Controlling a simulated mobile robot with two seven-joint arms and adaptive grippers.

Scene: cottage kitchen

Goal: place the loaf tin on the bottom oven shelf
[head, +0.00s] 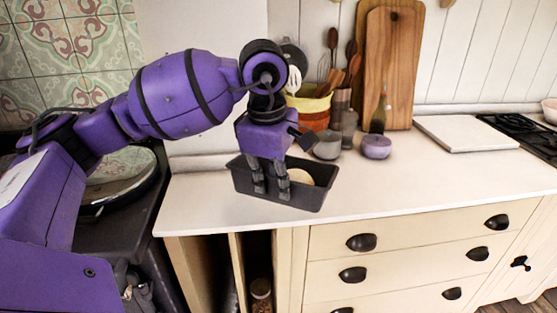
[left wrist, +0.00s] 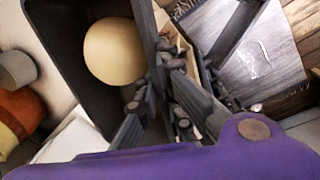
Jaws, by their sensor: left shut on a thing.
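The loaf tin (head: 312,199) is dark and rectangular, over the white worktop near its front left corner. I cannot tell if it rests on the worktop or is slightly lifted. A pale round dough ball (head: 301,176) lies in it. My left gripper (head: 271,193) points down and is shut on the tin's near long wall. In the left wrist view, the gripper (left wrist: 160,108) pinches the wall of the tin (left wrist: 55,45), with the dough ball (left wrist: 114,51) beside the fingers. My right gripper is out of view. I cannot make out the bottom oven shelf.
A black range (head: 97,246) with a round lid stands left of the worktop, partly behind my arm. Grey and lilac bowls (head: 376,147), a striped utensil pot (head: 312,104) and wooden boards (head: 390,65) stand behind the tin.

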